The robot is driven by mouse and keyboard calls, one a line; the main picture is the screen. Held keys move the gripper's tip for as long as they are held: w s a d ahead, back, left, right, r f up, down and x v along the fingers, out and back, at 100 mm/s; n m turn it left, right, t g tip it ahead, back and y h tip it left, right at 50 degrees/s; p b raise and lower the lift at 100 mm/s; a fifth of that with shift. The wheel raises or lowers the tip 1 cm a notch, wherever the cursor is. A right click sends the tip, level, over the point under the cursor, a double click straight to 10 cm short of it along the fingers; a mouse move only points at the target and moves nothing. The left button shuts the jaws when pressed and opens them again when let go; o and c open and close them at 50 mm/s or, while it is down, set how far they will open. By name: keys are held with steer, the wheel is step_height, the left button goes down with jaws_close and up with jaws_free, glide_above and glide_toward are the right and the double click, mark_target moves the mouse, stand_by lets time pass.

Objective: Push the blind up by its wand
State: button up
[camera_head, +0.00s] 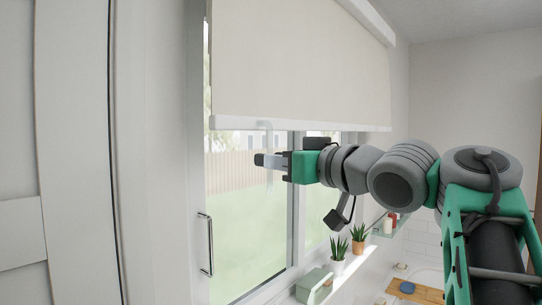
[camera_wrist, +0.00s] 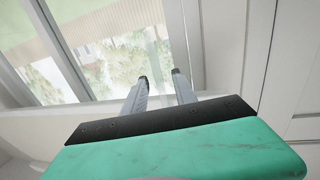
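The cream roller blind (camera_head: 300,60) hangs partly lowered over the window, its pale bottom bar (camera_head: 330,126) level. A thin, clear wand (camera_head: 269,135) hangs from the bar near its left part, against the glass. My gripper (camera_head: 259,160) is level with the wand, below the bar, and its fingers point left and overlap the wand in the head view. In the wrist view my gripper (camera_wrist: 160,76) has its two fingers apart, with a gap between the tips.
A window handle (camera_head: 206,245) is on the frame at lower left. Potted plants (camera_head: 338,262) and a green box (camera_head: 314,286) stand on the sill below. A small shelf with bottles (camera_head: 389,223) is at right. The space left of my gripper is clear.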

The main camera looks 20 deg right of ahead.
steer(key=shift+x, duration=0.85)
jaws_close()
steer(key=shift+r, duration=0.1)
stand_by(0.7)
